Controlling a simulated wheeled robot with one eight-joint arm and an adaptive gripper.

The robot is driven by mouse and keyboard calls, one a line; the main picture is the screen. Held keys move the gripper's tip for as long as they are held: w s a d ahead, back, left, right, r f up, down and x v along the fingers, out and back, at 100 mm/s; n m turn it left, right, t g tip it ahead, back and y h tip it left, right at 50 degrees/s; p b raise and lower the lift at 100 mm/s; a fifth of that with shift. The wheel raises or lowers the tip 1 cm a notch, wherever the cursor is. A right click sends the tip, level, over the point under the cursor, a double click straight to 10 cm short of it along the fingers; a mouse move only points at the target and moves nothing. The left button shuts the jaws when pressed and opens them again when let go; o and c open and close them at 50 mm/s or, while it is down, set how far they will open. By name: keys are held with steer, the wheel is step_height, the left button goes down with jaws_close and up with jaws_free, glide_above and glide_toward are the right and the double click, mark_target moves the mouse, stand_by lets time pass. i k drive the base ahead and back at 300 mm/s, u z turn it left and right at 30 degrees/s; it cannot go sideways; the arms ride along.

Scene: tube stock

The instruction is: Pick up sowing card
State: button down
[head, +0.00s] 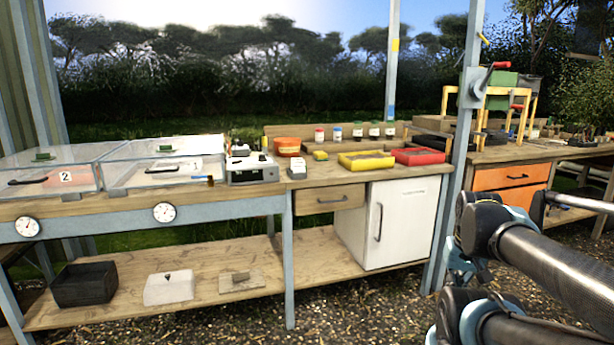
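I cannot pick out a sowing card for sure. A pale flat patch (190,166) shows through the clear lid of the second propagator box, too small and blurred to identify. Links of my own arm show at the lower right, in front of the gravel and the blue post. I cannot make out my gripper's fingers.
Two clear-lidded boxes (47,181) (158,173) stand on the left bench. A white device (252,172), an orange pot (288,146), a yellow tray (366,160) and a red tray (418,156) stand further right. A blue post (461,150) rises near my arm. Gravel lies in front.

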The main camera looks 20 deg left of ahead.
mark_target(299, 166)
steer(key=u, duration=1)
steer(key=i, duration=1)
steer(key=z, duration=1)
